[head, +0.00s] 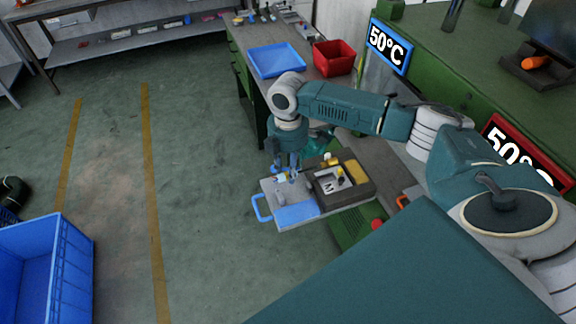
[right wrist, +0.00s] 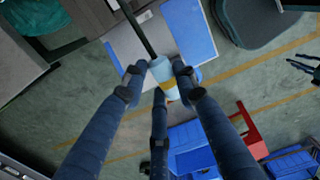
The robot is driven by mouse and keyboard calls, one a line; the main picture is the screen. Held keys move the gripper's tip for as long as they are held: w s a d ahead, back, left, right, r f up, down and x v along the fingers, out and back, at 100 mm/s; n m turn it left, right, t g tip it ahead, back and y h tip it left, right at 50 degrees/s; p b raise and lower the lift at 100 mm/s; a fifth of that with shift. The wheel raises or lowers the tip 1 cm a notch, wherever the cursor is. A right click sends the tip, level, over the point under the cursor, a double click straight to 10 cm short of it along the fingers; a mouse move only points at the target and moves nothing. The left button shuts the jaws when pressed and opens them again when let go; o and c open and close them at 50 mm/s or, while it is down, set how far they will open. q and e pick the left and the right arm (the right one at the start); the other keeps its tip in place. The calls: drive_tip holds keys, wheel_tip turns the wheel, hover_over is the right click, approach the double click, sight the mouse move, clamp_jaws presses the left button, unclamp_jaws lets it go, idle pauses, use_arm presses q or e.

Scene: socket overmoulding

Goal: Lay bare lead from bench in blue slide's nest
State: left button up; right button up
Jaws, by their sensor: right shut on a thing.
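The blue slide (head: 297,214) is a light grey plate with a blue pad and a blue handle (head: 262,208) at its left, pulled out beside the mould. My right gripper (head: 287,172) points down over the slide's far left part. In the right wrist view its fingers (right wrist: 160,84) are shut around the lead's pale blue end (right wrist: 163,74), which has a yellow band. The lead's black cable (right wrist: 140,32) runs away from it across the view of the slide plate (right wrist: 193,28). I cannot tell whether the lead touches the nest. My left gripper is not in view.
The mould block (head: 365,186) stands right of the slide, with a red button (head: 377,223) near it. A blue tray (head: 291,63) and red bin (head: 334,62) are on the bench behind. A blue crate (head: 70,265) stands lower left. The floor between is clear.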

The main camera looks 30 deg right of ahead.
drive_tip(key=shift+f+b, duration=0.5)
drive_tip(key=shift+f, duration=0.85)
drive_tip(key=shift+f+b, duration=0.75)
drive_tip(key=shift+f, duration=1.3)
drive_tip(key=shift+s, duration=0.1)
drive_tip(key=o, duration=1.2)
drive_tip(key=shift+f, duration=0.1)
wheel_tip(320, 180, up, 12)
drive_tip(key=shift+r, duration=0.1)
